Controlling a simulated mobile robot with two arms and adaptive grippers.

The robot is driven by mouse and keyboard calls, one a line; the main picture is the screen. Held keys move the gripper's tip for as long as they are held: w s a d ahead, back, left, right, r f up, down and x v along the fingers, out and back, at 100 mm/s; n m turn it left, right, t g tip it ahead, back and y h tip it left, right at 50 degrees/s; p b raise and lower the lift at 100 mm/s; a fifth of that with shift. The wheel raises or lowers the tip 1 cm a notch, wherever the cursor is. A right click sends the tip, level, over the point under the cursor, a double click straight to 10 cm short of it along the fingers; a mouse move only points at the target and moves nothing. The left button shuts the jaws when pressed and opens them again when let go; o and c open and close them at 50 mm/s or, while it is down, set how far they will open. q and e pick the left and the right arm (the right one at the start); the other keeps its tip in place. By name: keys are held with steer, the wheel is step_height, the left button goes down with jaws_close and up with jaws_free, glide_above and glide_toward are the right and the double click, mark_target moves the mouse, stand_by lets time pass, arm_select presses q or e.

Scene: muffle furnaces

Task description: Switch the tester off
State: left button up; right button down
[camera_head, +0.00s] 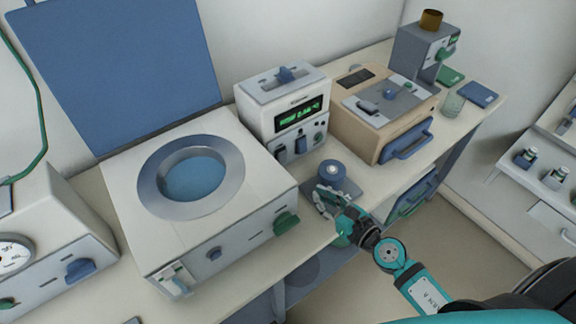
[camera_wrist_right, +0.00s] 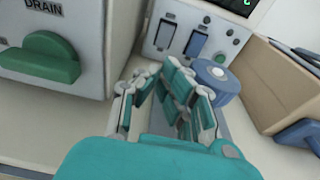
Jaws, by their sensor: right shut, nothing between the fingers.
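A white box with a lit green display (camera_head: 298,117) looks like the tester; its label is too small to read. It stands at the back of the bench, left of a tan box. Its lower front carries a blue rocker switch (camera_head: 301,145), a darker switch beside it and small round buttons. In the right wrist view the blue switch (camera_wrist_right: 196,44) shows beyond my fingers. My right gripper (camera_head: 322,200) is shut and empty, low in front of the box and a little short of it. It fills the middle of the right wrist view (camera_wrist_right: 176,84). My left gripper is out of view.
A blue round knob (camera_head: 332,171) on a grey base stands close by my right fingers. A white bath unit (camera_head: 215,235) with a green drain handle (camera_head: 286,222) is at the left. A tan box (camera_head: 380,125) with a blue handle stands right.

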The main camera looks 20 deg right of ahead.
mark_target(282, 160)
steer(key=x, duration=0.4)
steer(key=r+p+x, duration=0.1)
steer(key=x, duration=0.9)
steer(key=shift+r+p, duration=0.15)
steer(key=shift+p, duration=0.15)
